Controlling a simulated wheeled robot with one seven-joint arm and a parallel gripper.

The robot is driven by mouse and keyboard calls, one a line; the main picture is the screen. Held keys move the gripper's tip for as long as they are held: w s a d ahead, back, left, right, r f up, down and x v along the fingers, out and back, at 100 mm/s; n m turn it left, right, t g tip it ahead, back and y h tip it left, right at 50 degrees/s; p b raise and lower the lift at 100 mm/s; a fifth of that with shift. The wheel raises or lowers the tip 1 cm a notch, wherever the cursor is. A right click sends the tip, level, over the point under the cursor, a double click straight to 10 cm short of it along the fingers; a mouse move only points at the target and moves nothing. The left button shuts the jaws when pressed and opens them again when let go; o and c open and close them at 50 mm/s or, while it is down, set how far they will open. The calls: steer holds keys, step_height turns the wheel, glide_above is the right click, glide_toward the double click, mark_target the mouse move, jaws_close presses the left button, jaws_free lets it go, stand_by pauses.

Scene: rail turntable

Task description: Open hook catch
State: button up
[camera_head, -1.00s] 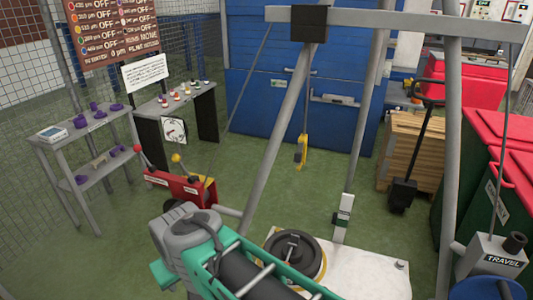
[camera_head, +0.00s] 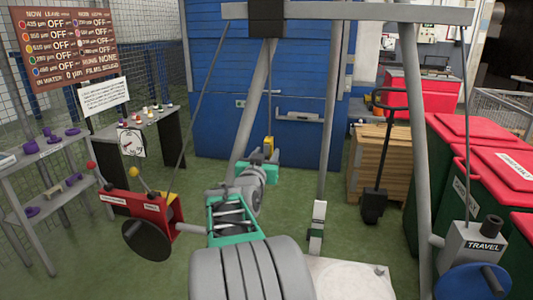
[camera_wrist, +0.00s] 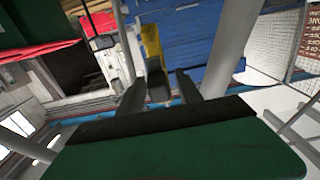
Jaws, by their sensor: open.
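The yellow hook (camera_head: 268,144) hangs below the grey overhead beam in the head view, in front of the blue container. Its lower part is hidden behind my gripper. In the wrist view the yellow hook (camera_wrist: 152,42) shows upside down, with a dark grey part at its end between my fingers. My gripper (camera_wrist: 158,84) is open, with one dark finger on each side of that grey part. I cannot tell whether the fingers touch it. In the head view my gripper's green wrist end is just in front of the hook and the fingertips are hidden. The catch itself is not clear.
Grey frame legs (camera_head: 328,120) stand close to my arm. A red control box (camera_head: 148,214) with levers is at left, and a grey TRAVEL box (camera_head: 473,246) at right. A wooden crate stack (camera_head: 374,165) and red-lidded bins (camera_head: 475,150) stand at right.

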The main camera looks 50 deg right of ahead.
steer(key=shift+w+d, duration=0.1)
steer(key=shift+d, duration=0.2)
steer(key=shift+c, duration=0.3)
jaws_close()
stand_by(0.9)
